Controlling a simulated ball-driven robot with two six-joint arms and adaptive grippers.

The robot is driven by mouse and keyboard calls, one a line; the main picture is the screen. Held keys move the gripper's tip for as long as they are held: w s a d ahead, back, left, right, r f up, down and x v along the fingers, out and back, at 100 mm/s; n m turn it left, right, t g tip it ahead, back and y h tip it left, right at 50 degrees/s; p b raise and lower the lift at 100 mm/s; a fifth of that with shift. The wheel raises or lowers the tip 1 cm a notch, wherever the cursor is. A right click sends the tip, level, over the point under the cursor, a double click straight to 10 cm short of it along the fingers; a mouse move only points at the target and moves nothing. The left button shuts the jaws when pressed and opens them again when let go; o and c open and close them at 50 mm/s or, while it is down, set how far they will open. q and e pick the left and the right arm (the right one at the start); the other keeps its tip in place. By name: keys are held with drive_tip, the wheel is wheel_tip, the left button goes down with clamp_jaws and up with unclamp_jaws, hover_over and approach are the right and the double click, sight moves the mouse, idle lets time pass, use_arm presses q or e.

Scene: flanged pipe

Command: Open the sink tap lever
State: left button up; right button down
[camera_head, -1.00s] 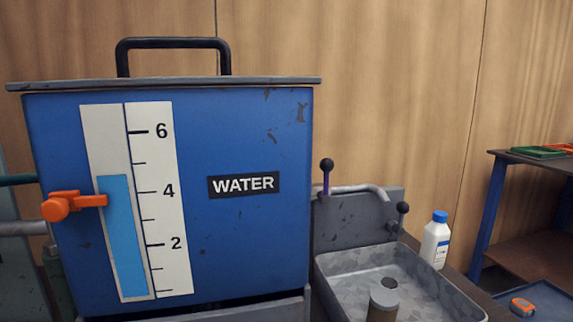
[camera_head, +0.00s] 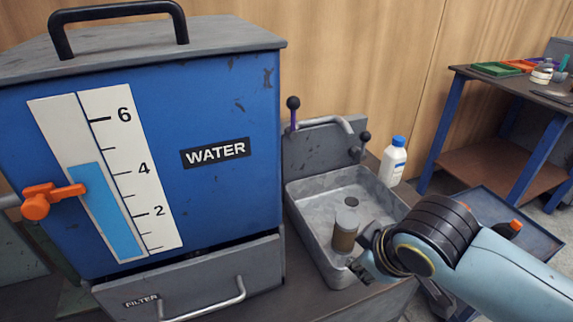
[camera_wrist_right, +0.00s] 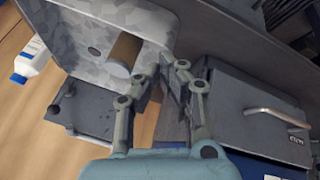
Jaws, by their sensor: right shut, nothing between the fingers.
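The grey sink (camera_head: 300,200) stands right of the blue tank in the head view, with a metal spout (camera_head: 340,120) over it. A lever with a black ball and purple stem (camera_head: 293,112) stands upright at the back left of the sink. My right gripper (camera_head: 366,262) is at the sink's front right edge, well short of both levers. It is shut and empty; its fingers (camera_wrist_right: 163,74) also show in the wrist view near the sink rim. My left gripper is out of view.
A brown cylinder with a grey top (camera_head: 345,233) stands in the sink close to my right gripper. A white bottle with a blue cap (camera_head: 393,161) stands right of the sink. The blue WATER tank (camera_head: 235,190) has an orange lever (camera_head: 48,199). A shelf (camera_head: 500,145) stands at right.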

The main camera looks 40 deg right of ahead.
drive_tip(key=w+d+r+n+t+h, duration=0.2)
drive_tip(key=w+d+r+t, duration=0.2)
drive_tip(key=w+r, duration=0.35)
drive_tip(key=n+t+y+p, duration=0.1)
drive_tip(key=n+t+y, duration=0.1)
drive_tip(key=n+t, duration=0.65)
approach(292, 118)
drive_tip(key=s+r+n+g, duration=0.1)
drive_tip(key=s+r+g, duration=0.1)
drive_tip(key=s+r, duration=0.2)
drive_tip(key=w+a+f+n+y+p, duration=0.1)
drive_tip(key=w+a+n+y+p, duration=0.1)
drive_tip(key=w+n+y, duration=0.5)
drive_tip(key=w+n, duration=0.2)
drive_tip(key=w, duration=0.2)
drive_tip(key=shift+w+n+t, duration=0.35)
drive_tip(key=shift+f, duration=0.15)
